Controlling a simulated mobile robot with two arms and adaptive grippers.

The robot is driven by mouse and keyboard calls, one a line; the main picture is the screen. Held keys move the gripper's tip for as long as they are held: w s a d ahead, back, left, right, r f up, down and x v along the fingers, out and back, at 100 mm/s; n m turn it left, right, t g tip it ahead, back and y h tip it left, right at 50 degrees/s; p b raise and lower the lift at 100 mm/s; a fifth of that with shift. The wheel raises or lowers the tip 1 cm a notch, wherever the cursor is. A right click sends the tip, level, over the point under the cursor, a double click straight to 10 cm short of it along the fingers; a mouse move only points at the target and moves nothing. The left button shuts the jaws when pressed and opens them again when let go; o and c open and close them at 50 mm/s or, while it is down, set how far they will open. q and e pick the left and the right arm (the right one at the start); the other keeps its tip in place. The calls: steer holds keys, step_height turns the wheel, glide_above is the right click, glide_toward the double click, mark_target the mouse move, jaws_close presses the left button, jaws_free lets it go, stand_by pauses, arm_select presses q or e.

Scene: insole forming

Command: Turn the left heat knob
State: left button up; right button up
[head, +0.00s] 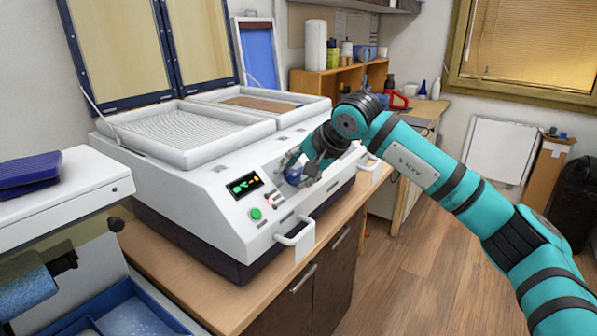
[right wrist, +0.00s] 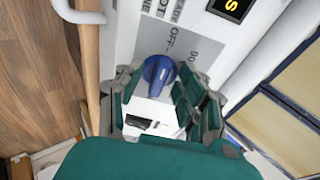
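The heat-press machine (head: 236,225) is white with a sloped front panel. A blue knob (head: 294,175) sits on that panel, right of the small display (head: 245,184). In the right wrist view the blue knob (right wrist: 158,72) sits beside printed "OFF" and "90" marks. My right gripper (head: 306,164) is at the panel, with its fingers around the knob. In the right wrist view the right gripper (right wrist: 155,85) has its fingers apart, one on each side of the knob; whether they touch it is unclear. A dark part (right wrist: 140,122) shows below the knob. My left gripper is out of view.
A green button (head: 256,214) and a red switch (head: 270,200) lie left of the knob. A white handle (head: 296,236) sticks out at the front. Two open lids (head: 120,48) stand above the trays. Another white machine (head: 75,190) is at the left. Floor (head: 420,250) is clear.

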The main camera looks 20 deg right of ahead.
steer(key=shift+r, duration=0.1)
steer(key=v, duration=1.2)
